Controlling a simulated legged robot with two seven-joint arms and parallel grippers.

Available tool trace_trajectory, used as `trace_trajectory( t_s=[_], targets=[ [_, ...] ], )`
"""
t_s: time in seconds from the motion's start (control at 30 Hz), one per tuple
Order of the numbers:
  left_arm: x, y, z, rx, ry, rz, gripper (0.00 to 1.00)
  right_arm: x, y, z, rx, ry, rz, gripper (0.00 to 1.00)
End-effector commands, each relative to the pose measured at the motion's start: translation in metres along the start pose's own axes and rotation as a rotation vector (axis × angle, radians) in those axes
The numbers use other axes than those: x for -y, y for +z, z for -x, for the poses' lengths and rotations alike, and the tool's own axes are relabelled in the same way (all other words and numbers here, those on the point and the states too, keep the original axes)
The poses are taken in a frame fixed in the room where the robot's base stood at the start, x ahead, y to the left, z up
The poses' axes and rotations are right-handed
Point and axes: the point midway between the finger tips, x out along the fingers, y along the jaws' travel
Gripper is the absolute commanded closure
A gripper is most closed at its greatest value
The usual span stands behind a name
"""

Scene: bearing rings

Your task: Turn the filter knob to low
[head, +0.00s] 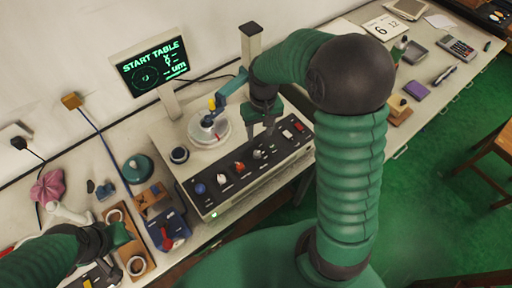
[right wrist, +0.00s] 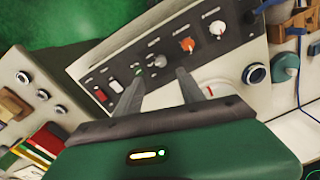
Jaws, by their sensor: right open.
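A dark control panel (head: 245,182) on the front of the measuring machine carries a row of knobs and switches; their labels are too small to read, so I cannot tell which is the filter knob. A grey knob (right wrist: 156,61) lies just beyond and between my right fingertips; it also shows in the head view (head: 258,154). An orange-red knob (right wrist: 188,45) and a white knob (right wrist: 217,27) sit beside it. My right gripper (right wrist: 160,76) is open and empty over the panel. My left gripper (head: 118,235) is low at the left, its fingers unclear.
The machine's round table (head: 208,131) and probe arm stand behind the panel. A screen (head: 150,68) reads START TABLE. A red switch (right wrist: 101,95) and a white switch (right wrist: 116,86) are farther along the panel. Wooden trays with rings (head: 137,264) lie near my left arm.

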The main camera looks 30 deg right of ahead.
Motion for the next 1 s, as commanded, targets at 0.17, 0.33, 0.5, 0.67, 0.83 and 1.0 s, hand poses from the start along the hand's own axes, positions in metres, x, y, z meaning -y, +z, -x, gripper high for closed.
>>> trace_trajectory(
  t_s=[0.17,0.33,0.5,0.67,0.83,1.0],
  targets=[
    [0.0,-0.001,0.003,0.0,0.0,0.0,0.64,0.001,-0.001,-0.05,0.01,0.0,0.001,0.54],
    [0.0,-0.002,0.005,0.0,0.0,0.0,0.64,0.001,-0.002,-0.093,0.009,-0.001,0.001,0.54],
    [0.0,-0.002,0.007,0.0,0.0,0.0,0.64,0.001,-0.001,-0.119,0.004,-0.001,0.001,0.54],
    [0.0,-0.002,0.007,0.0,0.0,0.0,0.64,0.001,-0.001,-0.127,0.002,-0.001,0.001,0.54],
    [0.0,-0.002,0.007,0.0,0.0,0.0,0.64,0.001,-0.002,-0.128,0.003,-0.001,0.001,0.54],
    [0.0,-0.002,0.007,0.0,0.0,0.0,0.64,0.001,-0.002,-0.127,0.002,-0.001,0.001,0.73]
  ],
)
